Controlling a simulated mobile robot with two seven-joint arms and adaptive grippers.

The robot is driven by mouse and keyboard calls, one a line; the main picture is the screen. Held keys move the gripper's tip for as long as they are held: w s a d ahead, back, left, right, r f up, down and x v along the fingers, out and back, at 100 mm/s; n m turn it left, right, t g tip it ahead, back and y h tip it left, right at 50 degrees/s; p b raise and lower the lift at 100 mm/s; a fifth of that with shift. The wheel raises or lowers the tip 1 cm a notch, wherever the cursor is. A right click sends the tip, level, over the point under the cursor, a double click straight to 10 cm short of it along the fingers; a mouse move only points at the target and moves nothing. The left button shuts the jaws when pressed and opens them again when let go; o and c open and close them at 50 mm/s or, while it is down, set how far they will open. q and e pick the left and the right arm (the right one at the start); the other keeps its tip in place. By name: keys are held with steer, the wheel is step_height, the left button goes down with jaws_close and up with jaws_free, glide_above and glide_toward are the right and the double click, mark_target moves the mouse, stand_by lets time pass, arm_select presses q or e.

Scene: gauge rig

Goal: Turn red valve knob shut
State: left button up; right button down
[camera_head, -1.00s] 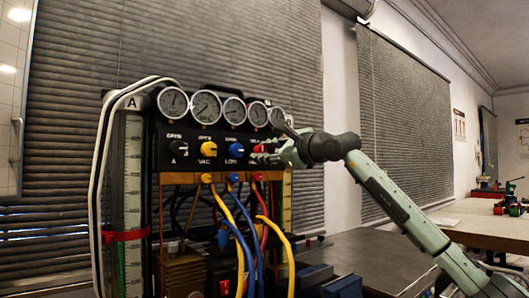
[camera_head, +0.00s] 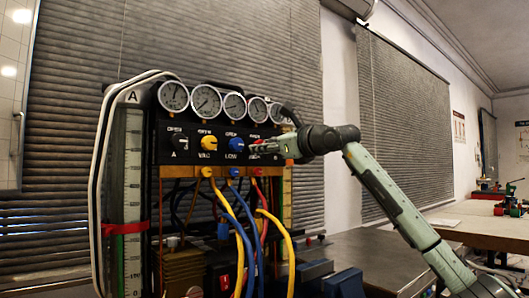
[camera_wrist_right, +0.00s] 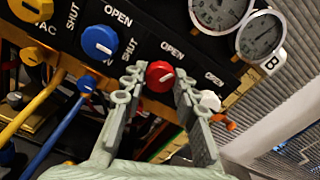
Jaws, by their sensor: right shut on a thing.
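In the head view my right gripper (camera_head: 262,148) reaches in from the right at the panel and hides most of the red knob. My left gripper is not in view.
A blue knob (camera_head: 236,145) and a yellow knob (camera_head: 208,143) sit left of the red one. A white knob (camera_wrist_right: 210,100) is close by my right finger. Round gauges (camera_head: 206,99) line the top; coloured hoses (camera_head: 246,240) hang below.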

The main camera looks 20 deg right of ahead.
arm_select(q)
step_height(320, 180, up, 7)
steer(key=b, duration=0.2)
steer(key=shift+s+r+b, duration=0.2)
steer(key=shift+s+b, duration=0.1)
steer(key=shift+b, duration=0.1)
arm_select(e)
steer(key=shift+m, duration=6.6)
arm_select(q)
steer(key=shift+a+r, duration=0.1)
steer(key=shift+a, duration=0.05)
arm_select(e)
steer(key=c, duration=1.2)
jaws_free()
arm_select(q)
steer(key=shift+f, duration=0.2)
arm_select(e)
steer(key=shift+o, duration=0.2)
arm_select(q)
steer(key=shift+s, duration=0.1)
arm_select(e)
steer(key=shift+s, duration=0.1)
